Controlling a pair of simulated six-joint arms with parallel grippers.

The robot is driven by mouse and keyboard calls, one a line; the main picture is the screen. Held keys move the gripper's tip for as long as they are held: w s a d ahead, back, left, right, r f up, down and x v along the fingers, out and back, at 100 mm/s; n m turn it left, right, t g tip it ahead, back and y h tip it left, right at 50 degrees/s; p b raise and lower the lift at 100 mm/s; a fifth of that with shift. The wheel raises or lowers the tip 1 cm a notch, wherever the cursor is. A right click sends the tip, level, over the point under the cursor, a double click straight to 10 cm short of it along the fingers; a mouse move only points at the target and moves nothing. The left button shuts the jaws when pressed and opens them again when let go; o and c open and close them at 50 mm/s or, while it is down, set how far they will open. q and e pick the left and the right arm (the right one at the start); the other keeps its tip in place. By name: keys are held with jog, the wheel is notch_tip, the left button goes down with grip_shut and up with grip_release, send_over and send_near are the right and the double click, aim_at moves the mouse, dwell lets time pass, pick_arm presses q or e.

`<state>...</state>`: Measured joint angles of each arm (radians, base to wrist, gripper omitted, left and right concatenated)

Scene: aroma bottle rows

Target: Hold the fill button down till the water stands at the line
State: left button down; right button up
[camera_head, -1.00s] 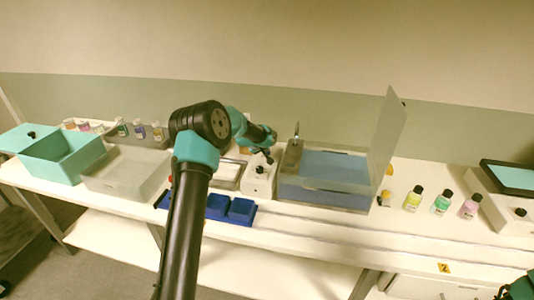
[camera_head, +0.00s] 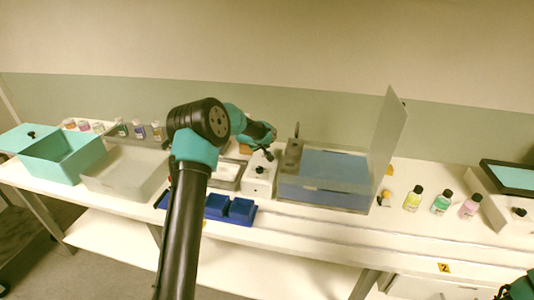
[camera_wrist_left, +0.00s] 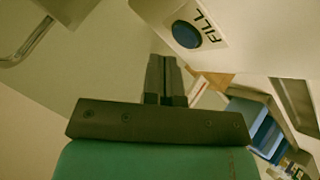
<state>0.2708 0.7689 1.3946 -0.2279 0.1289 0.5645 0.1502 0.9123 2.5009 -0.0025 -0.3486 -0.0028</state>
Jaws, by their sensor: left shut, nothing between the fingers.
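The fill button is a blue round button (camera_wrist_left: 186,34) beside the word FILL on a pale panel in the left wrist view. My left gripper (camera_wrist_left: 163,62) is shut and empty, its tips below and left of the button in that picture and seemingly apart from it. In the head view my left gripper (camera_head: 269,155) hangs just above a small white box (camera_head: 258,182) with a dark knob. To its right stands a clear tank with blue water (camera_head: 325,182). I cannot make out the fill line.
A tap (camera_head: 296,131) stands at the tank's back left, and a clear panel (camera_head: 387,140) rises at its right. A blue tray (camera_head: 241,210) lies in front, left of the tank. Several bottles (camera_head: 441,203) stand to the right. A teal bin (camera_head: 62,158) is far left.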

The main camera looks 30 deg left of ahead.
pick_arm(q)
jog(key=shift+r, duration=2.5)
